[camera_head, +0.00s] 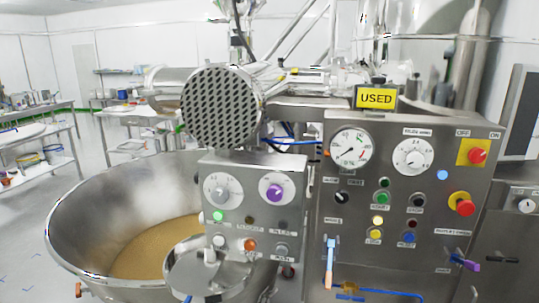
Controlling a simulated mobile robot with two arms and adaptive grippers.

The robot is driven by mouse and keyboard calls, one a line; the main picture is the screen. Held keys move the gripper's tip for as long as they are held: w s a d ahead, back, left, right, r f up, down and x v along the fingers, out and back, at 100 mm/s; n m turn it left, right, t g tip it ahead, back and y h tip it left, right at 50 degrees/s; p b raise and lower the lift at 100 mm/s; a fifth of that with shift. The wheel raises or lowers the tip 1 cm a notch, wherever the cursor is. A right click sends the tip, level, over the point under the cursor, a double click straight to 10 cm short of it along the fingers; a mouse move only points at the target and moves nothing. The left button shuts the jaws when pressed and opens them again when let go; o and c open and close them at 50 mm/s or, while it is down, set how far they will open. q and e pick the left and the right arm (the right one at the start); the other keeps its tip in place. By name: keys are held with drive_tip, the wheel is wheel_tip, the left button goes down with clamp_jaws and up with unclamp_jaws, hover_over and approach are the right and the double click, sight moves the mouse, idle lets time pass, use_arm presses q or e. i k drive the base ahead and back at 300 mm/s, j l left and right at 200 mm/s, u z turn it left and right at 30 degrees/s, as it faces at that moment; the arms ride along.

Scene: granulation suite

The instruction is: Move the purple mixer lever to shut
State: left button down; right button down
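A purple lever (465,262) sticks out at the lower right of the large steel control panel (340,215). Its handle points right and slightly down. A small label beside it is too small to read. A purple-ringed knob (276,192) is on the smaller front control box (245,178). I cannot tell from the labels which purple part belongs to the mixer. Neither of my grippers is in view, and nothing is seen touching the lever or the knob.
A light blue lever (331,255) hangs at the panel's lower left. Red knobs on yellow (464,204) sit above the purple lever. A large steel bowl (75,225) with tan material (155,250) stands left. A yellow "USED" sign (376,97) tops the panel.

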sight(473, 267)
drive_tip(key=i+z, duration=0.1)
drive_tip(key=z, duration=0.4)
drive_tip(key=i+z, duration=0.15)
drive_tip(key=z, duration=0.3)
drive_tip(key=i+z, duration=0.1)
drive_tip(key=z, duration=0.4)
drive_tip(key=i+j+u, duration=0.2)
drive_tip(key=u, duration=0.15)
drive_tip(key=j, duration=0.1)
